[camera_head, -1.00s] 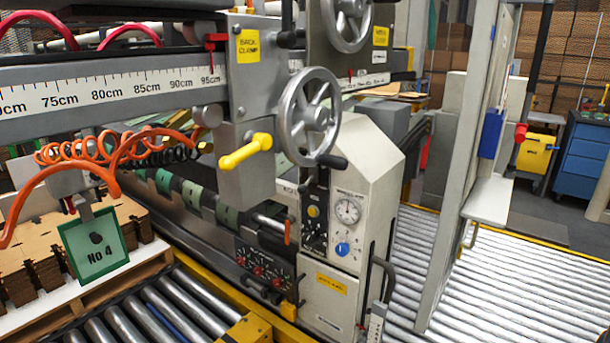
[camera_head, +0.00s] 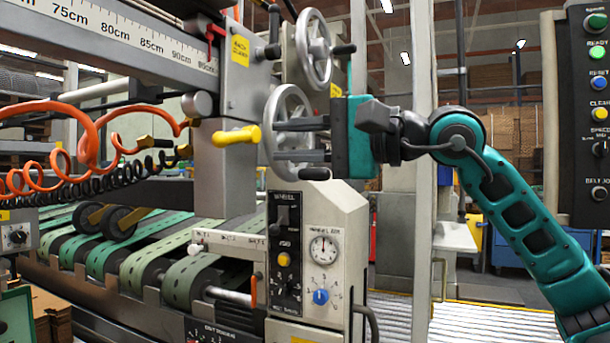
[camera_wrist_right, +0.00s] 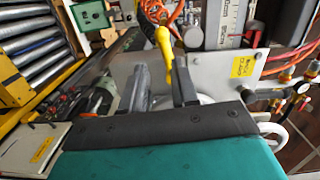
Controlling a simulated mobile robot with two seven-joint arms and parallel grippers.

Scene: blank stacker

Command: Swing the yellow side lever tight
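My left gripper is not in view.
A second handwheel (camera_head: 314,48) sits above. The white control box (camera_head: 335,235) with a gauge stands below my right gripper. Orange coiled hoses (camera_head: 90,135) hang at left. A button panel (camera_head: 585,115) is at the right edge, near my right arm.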

